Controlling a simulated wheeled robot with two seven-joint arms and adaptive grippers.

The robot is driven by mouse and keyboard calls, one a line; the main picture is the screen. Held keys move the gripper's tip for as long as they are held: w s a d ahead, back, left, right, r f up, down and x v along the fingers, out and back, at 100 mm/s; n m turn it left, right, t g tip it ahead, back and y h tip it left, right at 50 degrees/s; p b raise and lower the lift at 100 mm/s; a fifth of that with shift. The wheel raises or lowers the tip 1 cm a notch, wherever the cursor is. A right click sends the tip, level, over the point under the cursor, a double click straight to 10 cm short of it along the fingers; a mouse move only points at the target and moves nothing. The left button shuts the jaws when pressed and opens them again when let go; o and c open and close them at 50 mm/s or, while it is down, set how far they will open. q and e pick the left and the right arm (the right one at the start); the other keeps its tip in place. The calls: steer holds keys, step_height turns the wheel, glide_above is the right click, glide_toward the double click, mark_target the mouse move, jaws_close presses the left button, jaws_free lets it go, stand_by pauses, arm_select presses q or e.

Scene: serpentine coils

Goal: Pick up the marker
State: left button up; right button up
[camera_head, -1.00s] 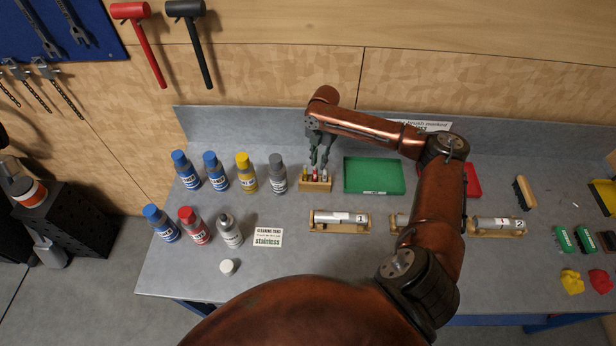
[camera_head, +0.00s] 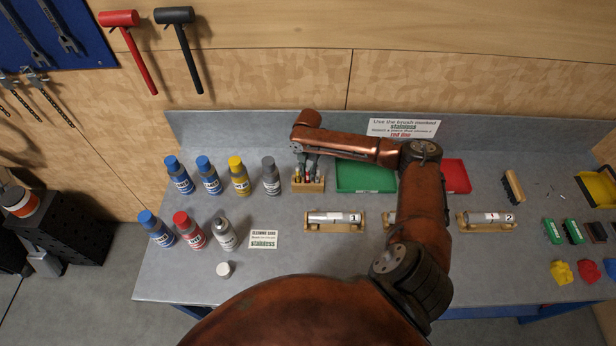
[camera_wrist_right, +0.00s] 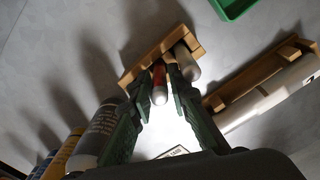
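A small wooden rack (camera_head: 308,186) holding several markers stands near the back of the bench. It also shows in the right wrist view (camera_wrist_right: 150,58). A red marker (camera_wrist_right: 159,84) stands in the rack, with a grey-white one (camera_wrist_right: 187,63) beside it. My right gripper (camera_head: 312,167) is down at the rack. In the right wrist view its two green fingers (camera_wrist_right: 160,92) lie on either side of the red marker and look apart; any contact is hard to judge. My left gripper is not in view.
Several bottles (camera_head: 240,178) stand left of the rack. A green tray (camera_head: 363,178) is close on its right, and a red tray (camera_head: 456,176) lies beyond my forearm. Metal cylinders on wooden cradles (camera_head: 334,221) lie in front.

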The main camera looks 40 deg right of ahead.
steer(key=shift+c, duration=0.4)
jaws_close()
steer(key=shift+r, duration=0.1)
